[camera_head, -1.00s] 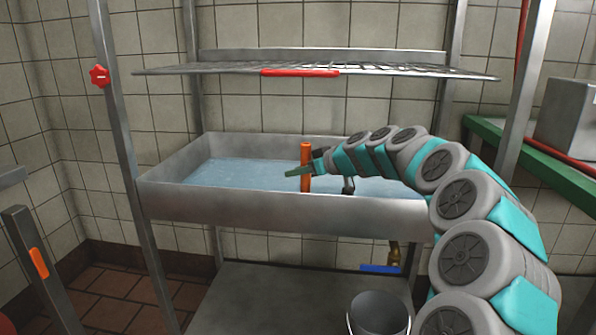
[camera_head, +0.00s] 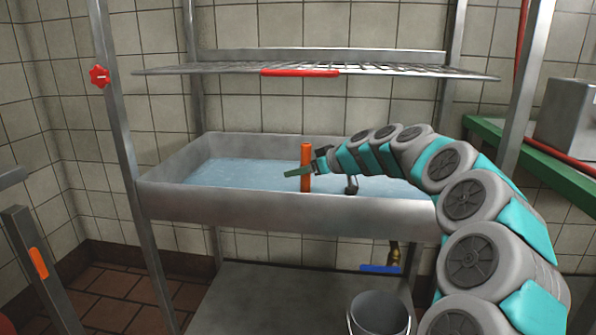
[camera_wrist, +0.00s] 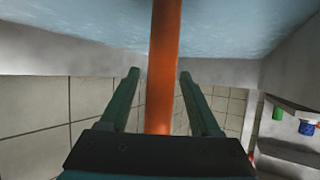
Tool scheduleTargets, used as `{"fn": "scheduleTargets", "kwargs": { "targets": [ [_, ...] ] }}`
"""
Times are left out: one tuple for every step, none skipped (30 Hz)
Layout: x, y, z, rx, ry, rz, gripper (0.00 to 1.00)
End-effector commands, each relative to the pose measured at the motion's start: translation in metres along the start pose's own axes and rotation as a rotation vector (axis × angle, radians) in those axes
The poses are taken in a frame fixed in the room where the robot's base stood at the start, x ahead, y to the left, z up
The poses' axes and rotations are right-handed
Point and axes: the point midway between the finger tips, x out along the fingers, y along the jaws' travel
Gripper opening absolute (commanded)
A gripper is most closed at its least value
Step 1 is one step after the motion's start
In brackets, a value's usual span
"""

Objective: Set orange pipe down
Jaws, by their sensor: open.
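The orange pipe (camera_head: 306,165) stands upright in the water-filled sink basin (camera_head: 290,210), toward its middle. In the wrist view the pipe (camera_wrist: 163,75) runs between the two green fingers of my gripper (camera_wrist: 160,75), with a visible gap on each side. My gripper (camera_head: 305,172) is open around the pipe, reaching in from the right just above the water. The pipe's lower end is hidden by the basin's front wall.
A wire rack (camera_head: 400,70) with a red handle hangs above the sink. A bucket (camera_head: 379,312) stands on the lower shelf, below a blue-handled tap (camera_head: 380,269). A green shelf (camera_head: 550,170) is at the right. Open water (camera_head: 235,172) lies left of the pipe.

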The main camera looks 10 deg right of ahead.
Motion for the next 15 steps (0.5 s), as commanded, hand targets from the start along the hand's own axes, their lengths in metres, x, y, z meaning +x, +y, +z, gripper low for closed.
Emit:
{"fn": "scheduleTargets", "kwargs": {
  "targets": [
    [-0.01, 0.001, 0.0, 0.0, 0.003, 0.003, 0.64],
    [-0.016, 0.001, 0.0, 0.0, 0.003, 0.003, 0.64],
    [-0.025, 0.001, -0.001, -0.001, 0.005, 0.004, 0.64],
    [-0.032, 0.001, -0.001, -0.001, 0.005, 0.004, 0.64],
    [-0.038, 0.001, -0.001, -0.002, 0.005, 0.004, 0.64],
    [-0.047, 0.001, -0.001, -0.002, 0.004, 0.003, 0.64],
    [-0.053, 0.0, 0.0, -0.002, 0.003, 0.003, 0.64],
    [-0.059, 0.0, 0.0, -0.001, 0.003, 0.002, 0.64],
    [-0.067, 0.001, 0.0, -0.002, 0.002, 0.002, 0.64],
    [-0.073, 0.001, -0.001, -0.002, 0.003, 0.003, 0.64],
    [-0.078, 0.001, -0.001, -0.002, 0.004, 0.004, 0.64],
    [-0.085, 0.001, -0.001, -0.002, 0.004, 0.005, 0.64],
    [-0.089, 0.001, -0.001, -0.003, 0.004, 0.005, 0.64],
    [-0.093, 0.001, -0.001, -0.003, 0.004, 0.005, 0.64],
    [-0.097, 0.001, -0.001, -0.003, 0.003, 0.004, 0.64]
  ]
}}
